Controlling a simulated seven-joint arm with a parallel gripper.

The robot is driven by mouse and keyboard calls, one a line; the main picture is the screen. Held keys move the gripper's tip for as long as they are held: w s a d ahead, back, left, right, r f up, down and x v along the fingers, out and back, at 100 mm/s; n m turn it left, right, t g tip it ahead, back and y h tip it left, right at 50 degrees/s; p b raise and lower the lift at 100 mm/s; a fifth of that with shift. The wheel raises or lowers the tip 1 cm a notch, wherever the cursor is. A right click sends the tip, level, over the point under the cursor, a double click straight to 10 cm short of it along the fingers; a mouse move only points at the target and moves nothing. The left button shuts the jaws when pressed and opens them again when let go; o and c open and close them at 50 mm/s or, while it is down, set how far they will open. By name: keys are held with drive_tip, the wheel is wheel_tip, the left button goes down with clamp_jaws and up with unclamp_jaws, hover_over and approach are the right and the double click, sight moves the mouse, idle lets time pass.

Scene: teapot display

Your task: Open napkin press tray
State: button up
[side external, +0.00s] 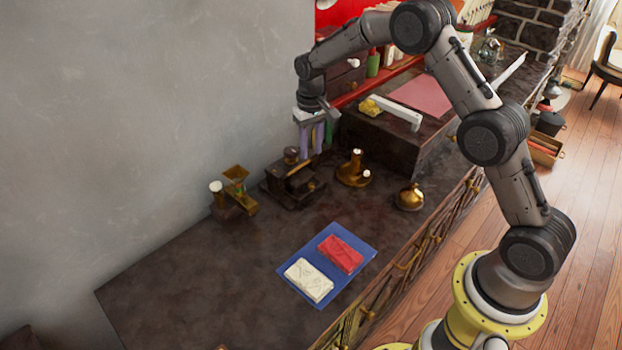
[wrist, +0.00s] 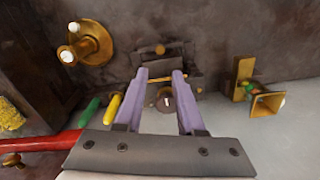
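A small dark device with a lighter bar, which looks like the napkin press (side external: 287,188), stands on the dark counter near the wall. In the wrist view the same dark device (wrist: 166,56) shows beyond and between my fingertips, with a brass knob and a round grey part. I cannot make out whether its tray is open or shut. My gripper (side external: 311,151) hangs above the back of the device, fingers pointing down. Its two purple fingers (wrist: 160,74) are apart with nothing held between them. Whether they touch the device is unclear.
A brass funnel piece (side external: 236,184) stands left of the device and a brass candlestick (side external: 354,170) right of it. A round brass pot (side external: 410,198) and a blue mat (side external: 337,278) with red and white packs lie nearer. A raised dark block (side external: 385,145) stands behind. The front-left counter is clear.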

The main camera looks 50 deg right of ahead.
sight(311, 184)
wheel_tip(311, 184, down, 12)
drive_tip(key=shift+r, duration=0.25)
clamp_jaws()
drive_tip(key=shift+r, duration=0.1)
idle(1.4)
